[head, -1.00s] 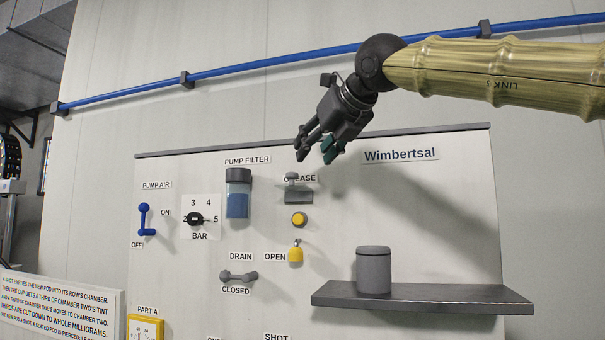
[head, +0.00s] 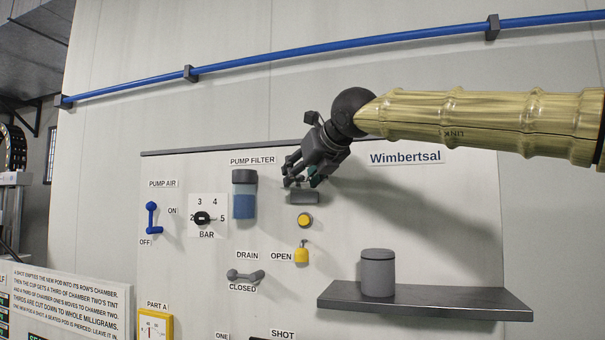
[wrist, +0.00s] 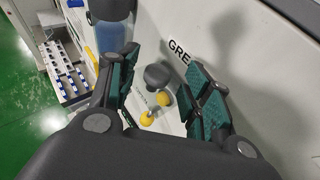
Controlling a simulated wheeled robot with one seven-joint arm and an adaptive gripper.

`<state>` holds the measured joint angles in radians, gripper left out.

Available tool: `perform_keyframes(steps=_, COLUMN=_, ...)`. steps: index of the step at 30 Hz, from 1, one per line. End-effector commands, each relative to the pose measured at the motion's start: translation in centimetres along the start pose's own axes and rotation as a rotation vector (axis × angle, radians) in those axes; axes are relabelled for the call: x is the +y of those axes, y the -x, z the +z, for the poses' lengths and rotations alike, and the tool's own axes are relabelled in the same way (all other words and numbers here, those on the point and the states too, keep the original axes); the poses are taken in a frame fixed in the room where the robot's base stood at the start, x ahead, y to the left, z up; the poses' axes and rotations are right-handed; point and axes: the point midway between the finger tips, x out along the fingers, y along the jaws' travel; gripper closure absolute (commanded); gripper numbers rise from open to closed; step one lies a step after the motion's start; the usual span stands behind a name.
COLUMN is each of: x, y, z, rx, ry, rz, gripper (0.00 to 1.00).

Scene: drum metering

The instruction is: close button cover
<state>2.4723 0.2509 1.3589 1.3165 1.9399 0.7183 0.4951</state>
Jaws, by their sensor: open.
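The yellow button (head: 304,220) sits on the panel under the GREASE label, which my gripper now hides in the head view. A small grey block (head: 303,198), part of the button cover, shows just above the button. The cover's clear flap is mostly hidden behind my fingers, so its angle is hard to tell. My gripper (head: 300,182) is open and empty, at the cover's upper edge; contact cannot be told. In the wrist view a dark grey rounded part (wrist: 157,75) and the yellow button (wrist: 164,98) show between the spread fingers.
The pump filter (head: 244,195) is close on the left. A yellow OPEN fitting (head: 301,255) is below the button. A shelf (head: 450,300) with a grey canister (head: 378,272) juts out at lower right. The panel between the button and the shelf is clear.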

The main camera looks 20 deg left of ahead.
Motion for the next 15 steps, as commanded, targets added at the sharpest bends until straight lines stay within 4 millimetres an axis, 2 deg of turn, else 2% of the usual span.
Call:
perform_keyframes(steps=2, x=-0.1, y=-0.09, z=-0.11, rx=0.002, ry=0.0, rz=-0.002, gripper=0.56)
perform_keyframes(steps=9, x=-0.1, y=-0.06, z=-0.09, rx=0.002, ry=0.001, rz=-0.002, gripper=1.0)
perform_keyframes(steps=15, x=-0.2, y=-0.07, z=-0.1, rx=0.001, ry=0.001, rz=-0.003, gripper=1.0)
